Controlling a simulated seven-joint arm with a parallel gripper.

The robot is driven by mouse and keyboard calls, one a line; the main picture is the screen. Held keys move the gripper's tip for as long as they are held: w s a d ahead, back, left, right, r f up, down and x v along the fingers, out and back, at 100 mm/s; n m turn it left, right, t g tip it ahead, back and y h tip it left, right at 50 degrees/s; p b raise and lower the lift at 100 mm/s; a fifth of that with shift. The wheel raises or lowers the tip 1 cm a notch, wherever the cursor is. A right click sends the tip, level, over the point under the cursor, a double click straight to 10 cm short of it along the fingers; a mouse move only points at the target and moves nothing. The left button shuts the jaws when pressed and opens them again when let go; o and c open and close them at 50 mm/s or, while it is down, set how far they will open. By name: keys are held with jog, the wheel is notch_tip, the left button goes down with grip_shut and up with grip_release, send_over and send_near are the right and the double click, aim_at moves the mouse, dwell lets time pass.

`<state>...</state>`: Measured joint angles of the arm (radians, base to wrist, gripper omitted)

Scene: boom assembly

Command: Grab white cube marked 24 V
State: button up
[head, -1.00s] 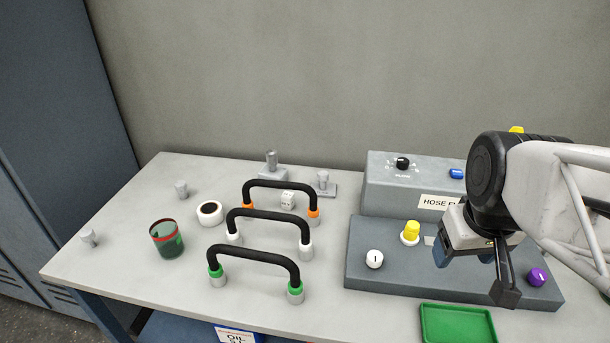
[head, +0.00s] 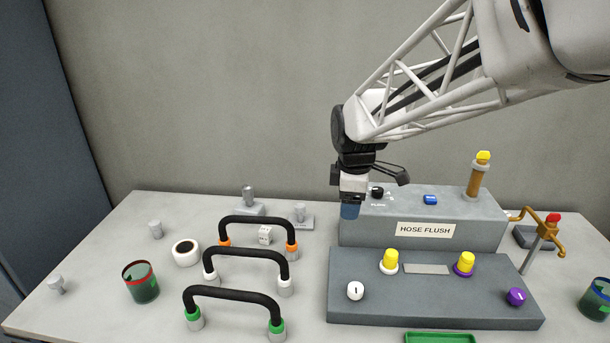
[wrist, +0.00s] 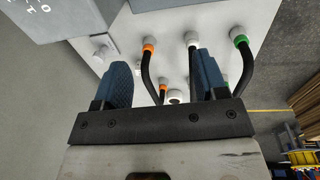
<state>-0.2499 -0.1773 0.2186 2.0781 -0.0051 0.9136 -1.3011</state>
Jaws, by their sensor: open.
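The small white cube (head: 265,235) with dark marks sits on the workbench behind the black hose handles, close to the orange-collared one. Its marking is too small to read. My gripper (head: 350,211) points down above the left end of the hose flush box, to the right of the cube and higher than it. The gripper is empty; its blue fingers stand apart in the wrist view (wrist: 163,78).
Three black handles with orange (head: 258,222), white (head: 245,254) and green (head: 234,293) collars stand near the cube. The hose flush box (head: 470,225) and knob panel (head: 430,310) lie to the right.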

jog(key=w+a+f+n, duration=0.6)
jog(key=w+a+n, duration=0.2)
jog(key=w+a, duration=0.25)
jog(key=n+g, duration=0.1)
jog(key=n, duration=0.7)
send_over(266, 227)
jog(key=f, duration=0.9)
jog(key=shift+w+d+f, duration=0.1)
jog(key=shift+w+f, duration=0.15)
jog(key=shift+f, duration=1.3)
jog(key=shift+s+f, duration=0.15)
jog(key=shift+f, duration=1.15)
jog(key=shift+s+f, duration=0.1)
jog(key=shift+f, duration=1.2)
jog(key=c, duration=1)
